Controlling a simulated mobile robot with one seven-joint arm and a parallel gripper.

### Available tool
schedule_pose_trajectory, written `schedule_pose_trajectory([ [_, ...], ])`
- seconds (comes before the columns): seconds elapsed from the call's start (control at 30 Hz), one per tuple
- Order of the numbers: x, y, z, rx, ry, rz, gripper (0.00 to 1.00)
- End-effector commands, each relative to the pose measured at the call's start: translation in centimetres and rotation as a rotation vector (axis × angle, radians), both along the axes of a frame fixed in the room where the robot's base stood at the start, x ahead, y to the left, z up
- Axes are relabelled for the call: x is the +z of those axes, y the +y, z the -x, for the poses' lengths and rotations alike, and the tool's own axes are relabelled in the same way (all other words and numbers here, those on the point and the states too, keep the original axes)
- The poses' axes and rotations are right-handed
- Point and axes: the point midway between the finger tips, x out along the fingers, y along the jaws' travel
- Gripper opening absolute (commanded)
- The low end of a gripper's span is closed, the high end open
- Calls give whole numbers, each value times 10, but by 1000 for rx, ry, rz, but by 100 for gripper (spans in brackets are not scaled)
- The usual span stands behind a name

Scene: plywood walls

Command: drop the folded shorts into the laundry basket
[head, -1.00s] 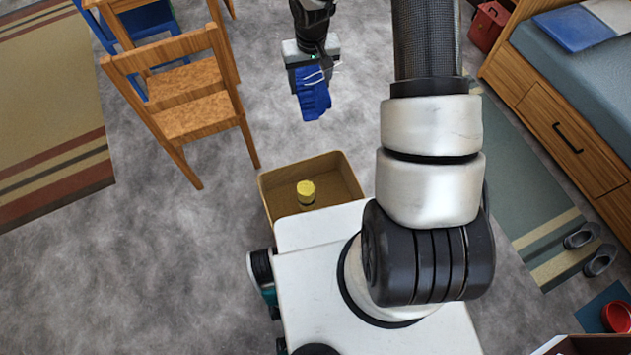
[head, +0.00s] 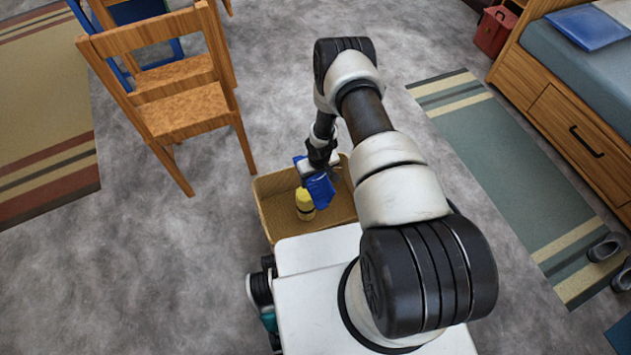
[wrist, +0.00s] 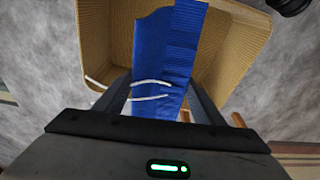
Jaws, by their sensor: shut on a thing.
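The blue folded shorts (head: 320,188) hang from my gripper (head: 314,173), over the laundry basket (head: 268,207). In the wrist view my gripper (wrist: 155,103) is shut on the shorts (wrist: 165,55), and their white drawstrings show between the fingers. The tan woven basket (wrist: 105,40) lies behind and below the shorts in the wrist view, with its open inside facing me. A yellow item with a dark lower part (head: 305,203) is in the basket, just left of the shorts in the head view. My arm hides the basket's right part.
A wooden chair (head: 180,105) stands left of the basket. A bed with drawers (head: 570,120) is at the right, with a striped green rug (head: 500,165) before it. A red box (head: 494,30) is at the back. Grey floor around the basket's left is clear.

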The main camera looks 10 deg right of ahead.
Motion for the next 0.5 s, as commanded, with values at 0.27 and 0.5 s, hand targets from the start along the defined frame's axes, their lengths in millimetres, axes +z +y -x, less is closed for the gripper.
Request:
schedule_pose_trajectory([
  [0.27,-21,0,1,2,0,-1,40],
  [0.5,-50,0,1,2,0,-1,40],
])
